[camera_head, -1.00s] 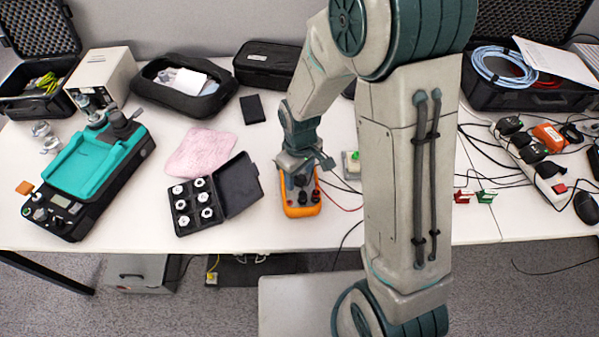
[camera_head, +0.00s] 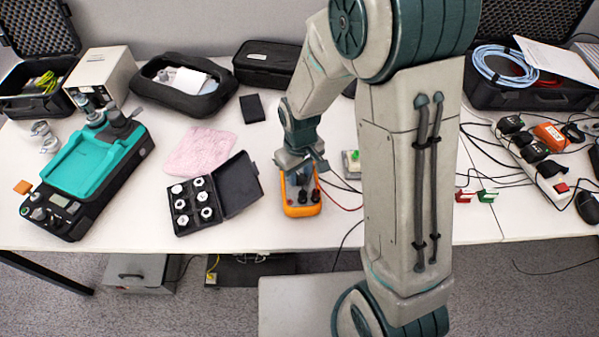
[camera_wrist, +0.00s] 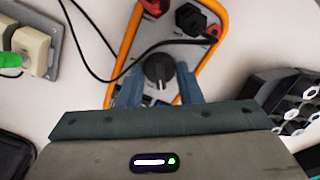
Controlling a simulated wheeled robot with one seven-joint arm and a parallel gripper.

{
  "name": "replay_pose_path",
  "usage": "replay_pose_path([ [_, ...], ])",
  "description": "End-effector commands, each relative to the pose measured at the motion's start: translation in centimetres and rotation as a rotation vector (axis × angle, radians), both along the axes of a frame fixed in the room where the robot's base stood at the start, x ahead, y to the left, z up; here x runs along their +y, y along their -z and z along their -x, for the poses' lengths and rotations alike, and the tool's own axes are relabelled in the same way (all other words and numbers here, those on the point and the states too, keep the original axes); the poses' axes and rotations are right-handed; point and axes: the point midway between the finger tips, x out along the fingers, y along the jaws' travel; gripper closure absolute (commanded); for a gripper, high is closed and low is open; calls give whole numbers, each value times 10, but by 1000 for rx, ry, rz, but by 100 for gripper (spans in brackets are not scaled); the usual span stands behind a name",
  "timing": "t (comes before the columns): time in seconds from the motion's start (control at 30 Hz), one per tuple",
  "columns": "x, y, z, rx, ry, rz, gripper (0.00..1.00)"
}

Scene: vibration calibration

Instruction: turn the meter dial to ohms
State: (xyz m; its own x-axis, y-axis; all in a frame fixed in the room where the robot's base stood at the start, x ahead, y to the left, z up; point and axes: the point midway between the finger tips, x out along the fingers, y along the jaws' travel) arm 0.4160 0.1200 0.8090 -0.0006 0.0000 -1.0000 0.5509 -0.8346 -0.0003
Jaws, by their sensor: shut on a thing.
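The orange-edged meter (camera_head: 301,207) lies on the white table, below my gripper (camera_head: 300,172) in the head view. In the wrist view the meter (camera_wrist: 205,55) shows its grey face, with black and red plugs at its far end. Its round black dial (camera_wrist: 159,71) sits between the two blue-grey fingers of my gripper (camera_wrist: 158,90). The fingers are shut on the dial, one on each side. The dial has a pale pointer mark. The lettering around it is too small to read, and the gripper body hides the meter's near part.
A black case of white-topped parts (camera_head: 197,205) lies open left of the meter, close to my gripper. A pink cloth (camera_head: 200,152) lies beyond it. A red lead (camera_head: 343,207) and black cables run right of the meter. A small green-marked block (camera_head: 352,163) stands nearby.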

Motion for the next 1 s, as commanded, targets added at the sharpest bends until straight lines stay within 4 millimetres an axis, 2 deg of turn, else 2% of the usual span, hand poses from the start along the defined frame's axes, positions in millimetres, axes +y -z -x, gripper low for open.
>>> replay_pose_path([
  [0.5,0,0,0,-1,386,0,91],
  [1.0,0,0,0,0,529,0,91],
])
